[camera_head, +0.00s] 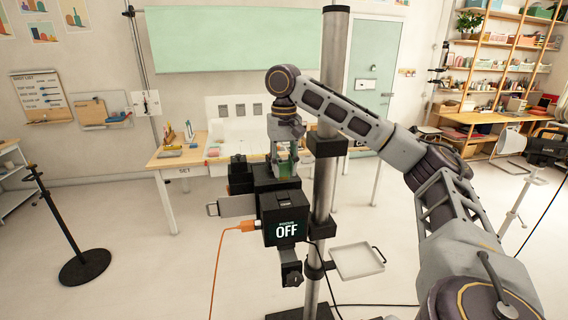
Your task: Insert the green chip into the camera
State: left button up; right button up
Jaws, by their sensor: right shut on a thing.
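The camera (267,205) is a black boxy unit fixed on a stand in the middle of the view. Its screen (287,231) reads "OFF". My right gripper (286,165) reaches in from the right and points down just above the top of the camera. It is shut on the green chip (287,169), which shows as a small green patch between the fingers. I cannot tell whether the chip touches the camera, and the slot is hidden. My left gripper is out of view.
A thick grey pole (325,180) stands right beside the camera, close to my right forearm. An orange cable (220,262) runs from the camera's left side to the floor. A small white tray (357,262) sticks out low on the right. A worktable (172,160) stands behind.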

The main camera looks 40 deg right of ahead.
jog(key=shift+f, duration=2.95)
jog(key=shift+f, duration=1.25)
dwell(3.8)
